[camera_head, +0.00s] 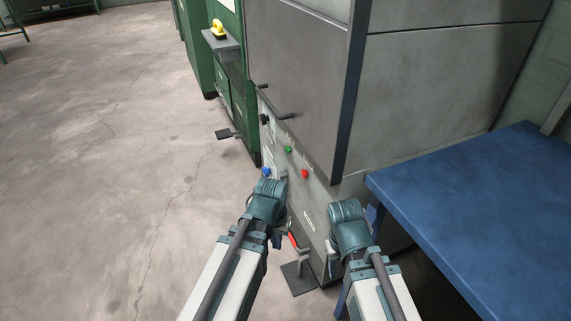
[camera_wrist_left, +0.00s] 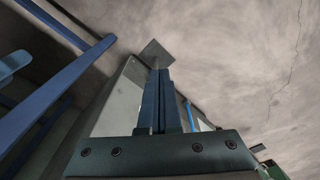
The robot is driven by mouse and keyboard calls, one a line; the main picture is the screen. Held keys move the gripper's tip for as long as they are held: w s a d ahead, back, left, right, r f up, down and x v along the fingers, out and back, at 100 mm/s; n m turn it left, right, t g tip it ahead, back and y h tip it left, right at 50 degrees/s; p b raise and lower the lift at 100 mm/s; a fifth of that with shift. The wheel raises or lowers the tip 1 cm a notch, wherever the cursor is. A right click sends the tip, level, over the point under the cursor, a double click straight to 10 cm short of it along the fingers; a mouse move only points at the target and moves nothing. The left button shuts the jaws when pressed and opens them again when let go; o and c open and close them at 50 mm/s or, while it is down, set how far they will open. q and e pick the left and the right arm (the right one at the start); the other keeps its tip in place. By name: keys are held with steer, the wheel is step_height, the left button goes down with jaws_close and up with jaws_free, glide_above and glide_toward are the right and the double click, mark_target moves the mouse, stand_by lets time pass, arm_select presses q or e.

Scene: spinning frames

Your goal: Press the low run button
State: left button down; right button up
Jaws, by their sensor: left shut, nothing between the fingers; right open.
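The grey machine's front panel (camera_head: 311,203) carries a green button (camera_head: 288,149), a red button (camera_head: 305,173) and a blue button (camera_head: 266,171). Their labels are too small to read, so I cannot tell which is the low run button. My left gripper (camera_head: 277,241) hangs in front of the panel, below the blue and red buttons, and is partly hidden by its wrist. In the left wrist view its fingers (camera_wrist_left: 160,75) are shut and empty. My right gripper (camera_head: 331,256) is open, near the panel's lower right end, mostly hidden behind its wrist.
A red-gripped lever (camera_head: 292,240) stands low at the machine, near my left gripper. A dark foot plate (camera_head: 299,279) lies below; a dark plate also shows beyond the fingers (camera_wrist_left: 155,51). A blue table (camera_head: 480,195) is at right. Open concrete floor (camera_head: 120,180) lies at left.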

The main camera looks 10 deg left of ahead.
mark_target(288, 150)
arm_select(q)
steer(key=w+f+n+t+h+b, duration=0.1)
steer(key=w+f+t+h+b, duration=0.3)
steer(key=w+f+b, duration=0.65)
steer(key=w+a+r+n+t+y+b, duration=0.1)
steer(key=w+a+r+n+t+b, duration=0.2)
steer(key=w+a+r+n+t, duration=0.5)
steer(key=w+a+r+t, duration=0.4)
steer(key=w+a+r, duration=0.2)
steer(key=w+r, duration=0.1)
steer(key=shift+w+a+r, duration=0.2)
steer(key=shift+w+r, duration=0.2)
steer(key=shift+w, duration=0.2)
steer(key=w+d, duration=0.5)
steer(key=d, duration=0.2)
steer(key=shift+d, duration=0.2)
steer(key=shift+d, duration=0.1)
stand_by(0.9)
steer(key=shift+w+d, duration=0.2)
steer(key=shift+d, duration=0.05)
